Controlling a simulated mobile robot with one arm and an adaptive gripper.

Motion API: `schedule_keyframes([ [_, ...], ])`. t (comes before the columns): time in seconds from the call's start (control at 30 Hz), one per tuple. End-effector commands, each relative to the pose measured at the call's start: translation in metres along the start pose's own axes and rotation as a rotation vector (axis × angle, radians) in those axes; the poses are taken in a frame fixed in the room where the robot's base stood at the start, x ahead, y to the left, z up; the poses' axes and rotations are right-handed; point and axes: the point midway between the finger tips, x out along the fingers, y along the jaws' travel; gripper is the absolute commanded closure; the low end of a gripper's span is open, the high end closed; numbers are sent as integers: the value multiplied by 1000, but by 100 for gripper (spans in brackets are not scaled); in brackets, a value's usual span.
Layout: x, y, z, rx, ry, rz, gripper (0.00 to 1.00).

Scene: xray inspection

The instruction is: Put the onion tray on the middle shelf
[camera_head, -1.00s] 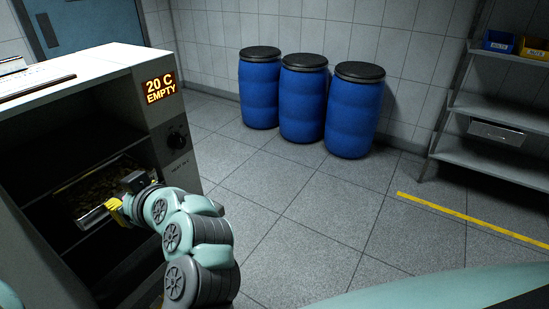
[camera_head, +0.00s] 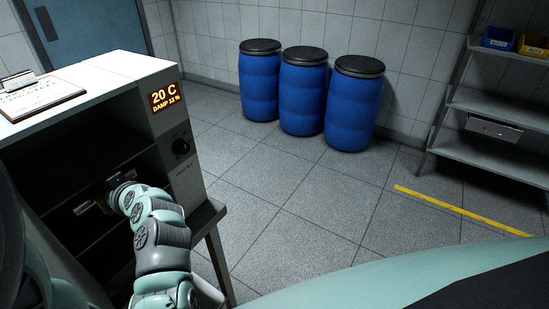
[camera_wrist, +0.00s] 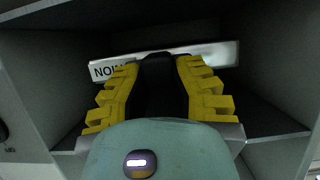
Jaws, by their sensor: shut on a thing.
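The onion tray (camera_wrist: 215,52) shows in the wrist view as a pale front edge with a partly hidden label reading "NOI". It is inside the dark cabinet (camera_head: 105,84). My gripper (camera_wrist: 157,62), with yellow fingers, is shut on the tray's front edge. Shelf edges (camera_head: 105,165) show above and below the gripper. I cannot tell whether the tray rests fully on a shelf.
The cabinet's display (camera_head: 166,97) reads 20 C and DAMP 12 %. A clipboard (camera_head: 38,97) lies on top. Three blue barrels (camera_head: 303,95) stand by the wall. A metal rack (camera_head: 490,105) with bins and another tray (camera_head: 493,128) stands right. The floor between is clear.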

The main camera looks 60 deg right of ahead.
Motion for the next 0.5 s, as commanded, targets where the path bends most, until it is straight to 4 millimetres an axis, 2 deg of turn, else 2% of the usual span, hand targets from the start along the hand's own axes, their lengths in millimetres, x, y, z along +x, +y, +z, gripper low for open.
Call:
schedule_keyframes([
  [0.17,3,-1,6,0,3,-3,100],
  [0.37,12,0,28,3,3,-1,100],
  [0.5,17,0,32,-1,4,-2,100],
])
